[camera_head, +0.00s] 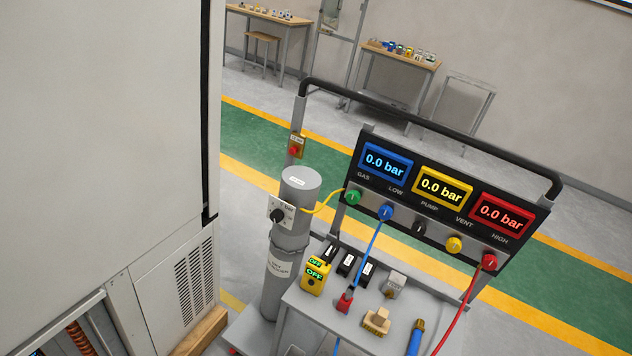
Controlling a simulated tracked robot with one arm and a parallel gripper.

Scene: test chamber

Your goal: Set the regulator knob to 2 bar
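The regulator knob (277,215) is a small black knob on a pale square plate. The plate is on the front of a grey upright cylinder (299,187) that stands left of the trolley's panel. A yellow hose (325,207) runs from near the knob to a green fitting (352,197) on the panel. The scale marks around the knob are too small to read. The blue (384,163), yellow (441,188) and red (499,214) displays each read 0.0 bar. My gripper is not visible in this view.
The trolley's grey shelf (335,318) holds a yellow device (316,274), black switches and small fittings. A black handrail (430,125) runs above the panel. A large pale cabinet (105,110) fills the left side. Tables (398,57) stand at the back, beyond clear green floor.

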